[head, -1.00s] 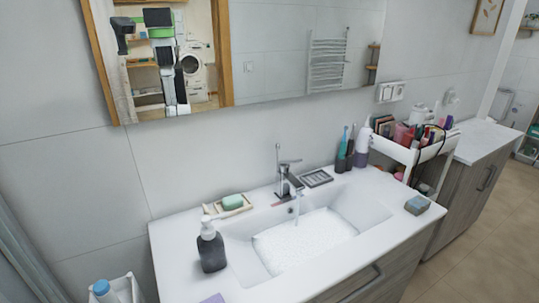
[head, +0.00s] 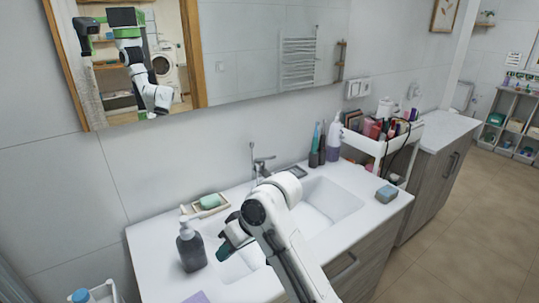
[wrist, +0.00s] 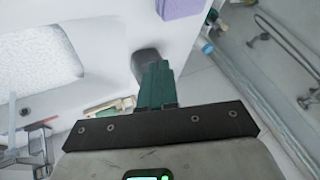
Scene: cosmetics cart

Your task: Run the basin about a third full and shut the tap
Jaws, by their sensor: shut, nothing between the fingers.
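The white basin (head: 345,205) is set in the counter, largely behind my arm in the head view. The wrist view shows the basin (wrist: 85,22) with a speckled white water surface (wrist: 35,50) in it; its depth is hard to judge. The chrome tap (head: 260,167) stands at the basin's back edge; it also shows at the lower left of the wrist view (wrist: 36,150). My arm hides its spout in the head view, and I cannot tell whether water runs now. My gripper (head: 230,243) has green fingers, shut and empty, over the basin's left part, apart from the tap.
A dark soap dispenser (head: 190,248) stands close left of my gripper. A soap dish with green soap (head: 209,203) is left of the tap. Toothbrushes and a bottle (head: 333,140) stand right of it. A blue-grey sponge (head: 386,194) lies on the counter's right. A cosmetics cart (head: 375,145) is beyond.

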